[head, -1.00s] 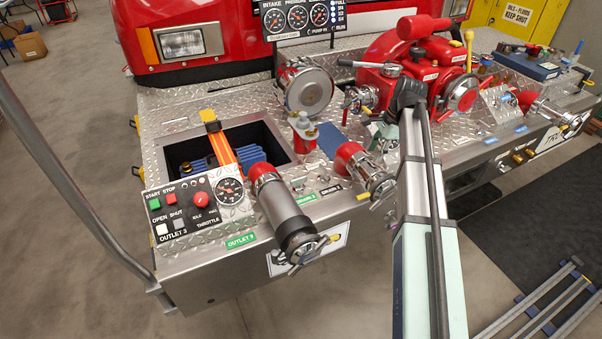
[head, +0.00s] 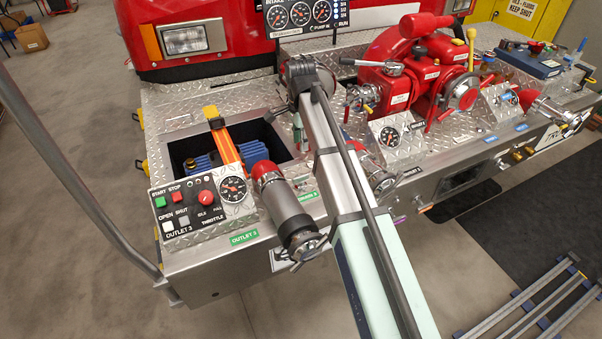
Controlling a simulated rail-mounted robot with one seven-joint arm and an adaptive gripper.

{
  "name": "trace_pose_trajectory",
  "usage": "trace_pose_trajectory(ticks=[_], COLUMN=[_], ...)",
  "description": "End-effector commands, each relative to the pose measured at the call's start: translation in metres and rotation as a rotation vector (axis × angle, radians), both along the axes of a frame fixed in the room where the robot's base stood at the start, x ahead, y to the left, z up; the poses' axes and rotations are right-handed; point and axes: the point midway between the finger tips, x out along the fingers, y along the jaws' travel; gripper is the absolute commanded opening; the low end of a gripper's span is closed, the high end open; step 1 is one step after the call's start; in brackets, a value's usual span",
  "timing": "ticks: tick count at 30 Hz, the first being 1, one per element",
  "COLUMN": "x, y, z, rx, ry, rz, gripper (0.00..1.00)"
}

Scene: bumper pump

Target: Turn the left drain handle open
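My arm (head: 345,190) reaches up from the bottom over the pump deck, and its dark far joint (head: 303,75) lies above the deck, right of the open well. I cannot make out my gripper; it is out of sight behind or beyond the arm. I cannot clearly pick out the left drain handle. The arm covers part of the front panel between the grey outlet pipe (head: 288,210) and the red pump (head: 420,85). A partly covered outlet (head: 380,180) shows just right of the arm.
A control panel (head: 203,207) with buttons and a gauge sits at the front left. Behind it is a well with an orange bar (head: 225,148). A curved grey rail (head: 75,180) stands at left. A tilted gauge (head: 390,135) is right of the arm.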

Motion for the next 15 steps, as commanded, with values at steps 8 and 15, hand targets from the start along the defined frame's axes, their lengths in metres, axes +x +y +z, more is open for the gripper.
trace_pose_trajectory(ticks=[8,15], x=[-0.001,-0.001], y=[-0.001,-0.001], z=[-0.051,-0.095], rx=[0.0,0.001], ry=[0.004,0.003], rz=[0.0,0.001], gripper=[0.38,0.38])
